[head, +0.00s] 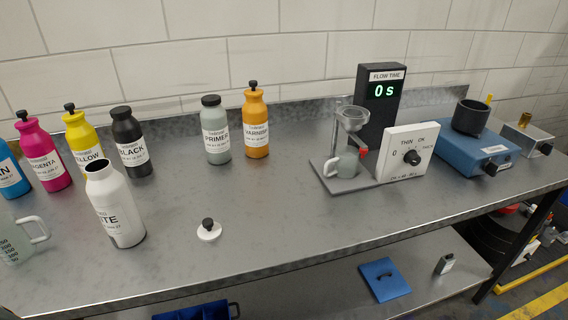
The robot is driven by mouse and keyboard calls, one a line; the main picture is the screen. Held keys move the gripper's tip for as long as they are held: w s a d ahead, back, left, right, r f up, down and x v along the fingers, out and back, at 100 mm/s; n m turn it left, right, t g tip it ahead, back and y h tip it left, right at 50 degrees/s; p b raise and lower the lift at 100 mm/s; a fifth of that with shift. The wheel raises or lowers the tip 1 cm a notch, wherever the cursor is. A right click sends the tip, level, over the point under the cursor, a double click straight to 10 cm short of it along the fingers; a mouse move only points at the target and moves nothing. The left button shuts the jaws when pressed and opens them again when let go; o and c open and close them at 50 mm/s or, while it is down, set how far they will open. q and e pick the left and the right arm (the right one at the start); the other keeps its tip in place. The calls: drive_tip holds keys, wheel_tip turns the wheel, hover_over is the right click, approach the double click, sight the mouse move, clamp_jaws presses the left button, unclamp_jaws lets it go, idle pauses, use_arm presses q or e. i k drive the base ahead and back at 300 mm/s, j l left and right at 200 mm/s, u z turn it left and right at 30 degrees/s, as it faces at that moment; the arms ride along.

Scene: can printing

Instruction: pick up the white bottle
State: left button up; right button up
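The white bottle (119,217) stands on the metal bench at the left, near the front, with its label partly turned away. Its mouth is open and dark inside. A white disc-shaped lid with a black knob (208,231) lies on the bench to the right of the bottle. Neither of my grippers shows in the head view.
A clear measuring jug (20,240) stands left of the bottle. Magenta (43,155), yellow (83,142) and black (130,144) bottles stand close behind. Primer (216,134) and varnish (256,126) bottles stand further right. The bench front, right of the lid, is clear.

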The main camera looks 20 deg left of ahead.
sight(108, 191)
drive_tip(key=j+u, duration=0.15)
drive_tip(key=u, duration=1.4)
